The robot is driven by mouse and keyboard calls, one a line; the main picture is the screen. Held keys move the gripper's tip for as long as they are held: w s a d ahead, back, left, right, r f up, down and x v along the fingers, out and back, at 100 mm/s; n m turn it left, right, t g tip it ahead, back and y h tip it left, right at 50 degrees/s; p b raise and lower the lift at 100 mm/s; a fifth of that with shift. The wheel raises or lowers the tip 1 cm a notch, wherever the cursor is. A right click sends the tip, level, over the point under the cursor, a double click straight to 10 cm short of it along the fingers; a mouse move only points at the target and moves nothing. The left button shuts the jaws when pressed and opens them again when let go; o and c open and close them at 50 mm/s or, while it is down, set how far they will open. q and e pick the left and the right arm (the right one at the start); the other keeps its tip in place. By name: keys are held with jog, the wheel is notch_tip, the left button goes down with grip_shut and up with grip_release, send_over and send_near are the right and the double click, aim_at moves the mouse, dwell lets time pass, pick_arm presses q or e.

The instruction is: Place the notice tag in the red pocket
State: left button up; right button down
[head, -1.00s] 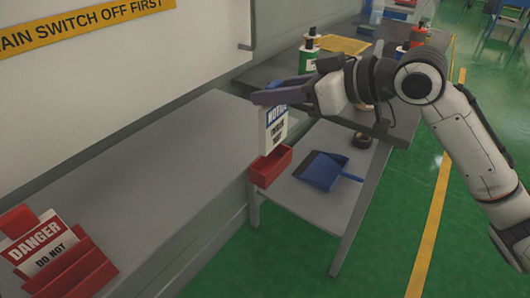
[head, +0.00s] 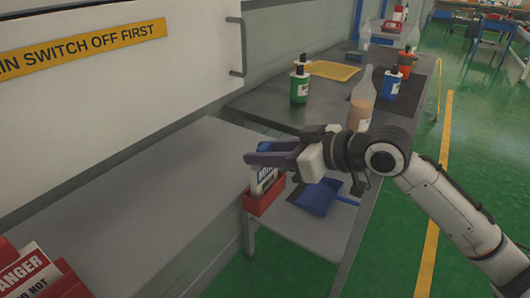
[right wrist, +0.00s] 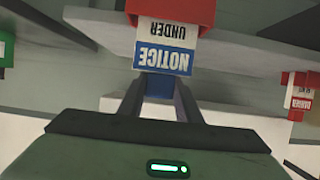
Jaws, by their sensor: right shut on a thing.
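The notice tag (head: 264,181) is white with a blue band. It stands roughly upright at the red pocket (head: 264,202) on the end of the grey shelf. My right gripper (head: 262,157) is above the pocket and shut on the tag's top end. In the right wrist view the tag (right wrist: 163,58) shows upside down between the fingertips (right wrist: 160,84). Its lower part is hidden by the red pocket (right wrist: 176,12), so it appears to be inside; its depth cannot be told. My left gripper is not in view.
A danger sign (head: 26,272) sits in a red holder at lower left. The grey shelf top (head: 150,205) between is clear. Behind stand a green bottle (head: 300,86), a clear bottle (head: 361,108) and a yellow tray (head: 333,70). A blue dustpan (head: 318,198) lies below.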

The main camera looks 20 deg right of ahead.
jog(key=c, duration=1.3)
grip_release()
jog(key=shift+f, duration=0.1)
